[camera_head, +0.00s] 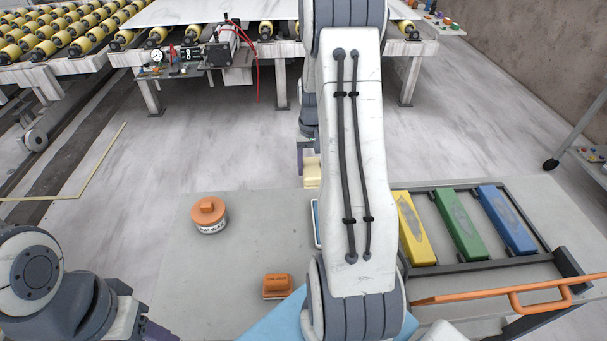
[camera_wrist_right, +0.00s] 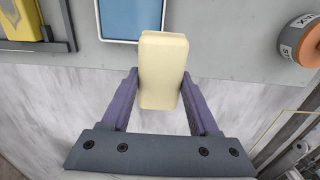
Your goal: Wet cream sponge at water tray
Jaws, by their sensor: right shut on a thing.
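My right gripper (camera_wrist_right: 160,80) is shut on the cream sponge (camera_wrist_right: 163,55), with a purple finger on each side of it. In the head view the cream sponge (camera_head: 312,172) shows at the far edge of the stone worktop, partly hidden by my right arm. The water tray (camera_wrist_right: 131,20), a blue pan with a pale rim, lies just past the sponge's end in the wrist view. In the head view only a sliver of the tray (camera_head: 316,225) shows beside my arm. My left gripper (camera_head: 155,331) is at the bottom left, mostly cut off.
An orange-lidded wax tin (camera_head: 209,217), an orange block (camera_head: 277,286) and a blue cloth (camera_head: 268,322) are on the worktop (camera_head: 175,265). On the right, a dark rack (camera_head: 449,267) holds yellow, green and blue blocks. An orange-handled tool (camera_head: 510,291) lies in front. A roller conveyor (camera_head: 200,45) stands behind.

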